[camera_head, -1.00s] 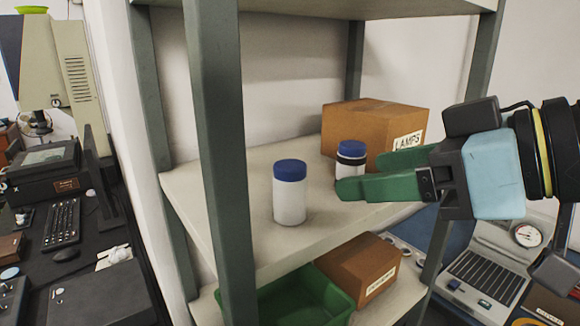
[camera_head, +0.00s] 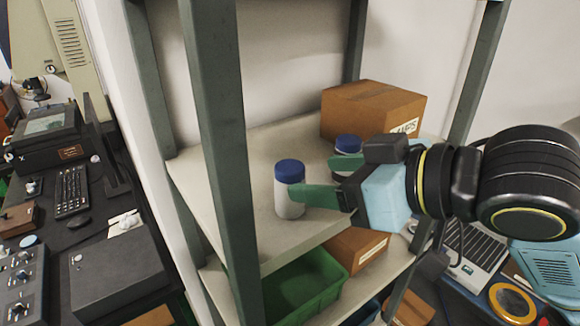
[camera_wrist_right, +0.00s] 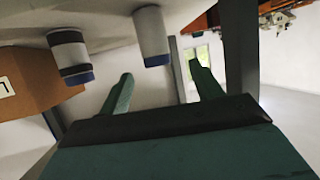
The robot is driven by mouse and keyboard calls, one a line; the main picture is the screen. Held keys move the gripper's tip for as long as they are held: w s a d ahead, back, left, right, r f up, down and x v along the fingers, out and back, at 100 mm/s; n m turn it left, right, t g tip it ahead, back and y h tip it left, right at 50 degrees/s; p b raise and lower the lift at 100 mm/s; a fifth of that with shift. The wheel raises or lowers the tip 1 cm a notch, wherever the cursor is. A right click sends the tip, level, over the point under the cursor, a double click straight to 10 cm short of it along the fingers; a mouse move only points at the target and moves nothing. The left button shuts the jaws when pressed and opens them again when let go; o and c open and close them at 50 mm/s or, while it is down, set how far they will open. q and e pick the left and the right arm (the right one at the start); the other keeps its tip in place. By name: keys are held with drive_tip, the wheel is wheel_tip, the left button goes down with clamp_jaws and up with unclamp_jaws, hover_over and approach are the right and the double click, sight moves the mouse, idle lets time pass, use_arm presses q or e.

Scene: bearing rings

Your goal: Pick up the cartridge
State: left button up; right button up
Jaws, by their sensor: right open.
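A plain white cartridge with a blue cap (camera_head: 284,203) stands upright on the upper shelf (camera_head: 245,235); it also shows in the wrist view (camera_wrist_right: 152,35). A second white one with a blue cap and a black band (camera_head: 348,142) stands behind and to its right, partly hidden by my gripper; its band shows in the wrist view (camera_wrist_right: 68,55). My right gripper (camera_head: 318,180) is open and empty. Its near finger overlaps the plain cartridge's right side in the head view; I cannot tell if they touch. In the wrist view, the plain cartridge appears just beyond the gap between the fingers (camera_wrist_right: 160,70).
A cardboard box (camera_head: 365,108) stands at the back right of the upper shelf. A green bin (camera_head: 305,285) and another box (camera_head: 355,250) are on the shelf below. A dark green post (camera_head: 222,150) rises left of the plain cartridge. The shelf front is clear.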

sight(302, 173)
drive_tip(key=shift+w+a+f+p, duration=0.1)
drive_tip(key=shift+w+a+p, duration=0.35)
drive_tip(key=shift+p, duration=0.35)
drive_tip(key=shift+w+a+f+p, duration=0.2)
drive_tip(key=shift+a+f+p, duration=0.1)
drive_tip(key=shift+a+p, duration=0.05)
drive_tip(key=p+x, duration=0.1)
drive_tip(key=x, duration=0.3)
drive_tip(key=shift+w, duration=0.4)
drive_tip(key=shift+w+a+f, duration=0.15)
drive_tip(key=shift+a+f, duration=0.05)
drive_tip(key=shift+a, duration=0.05)
use_arm(q)
drive_tip(key=r, duration=0.1)
drive_tip(key=s+r, duration=0.1)
drive_tip(key=r, duration=0.2)
drive_tip(key=shift+s+r, duration=0.1)
drive_tip(key=shift+s, duration=0.2)
use_arm(e)
drive_tip(key=shift+c, duration=0.4)
drive_tip(key=c, duration=1.1)
drive_tip(key=shift+o, duration=0.2)
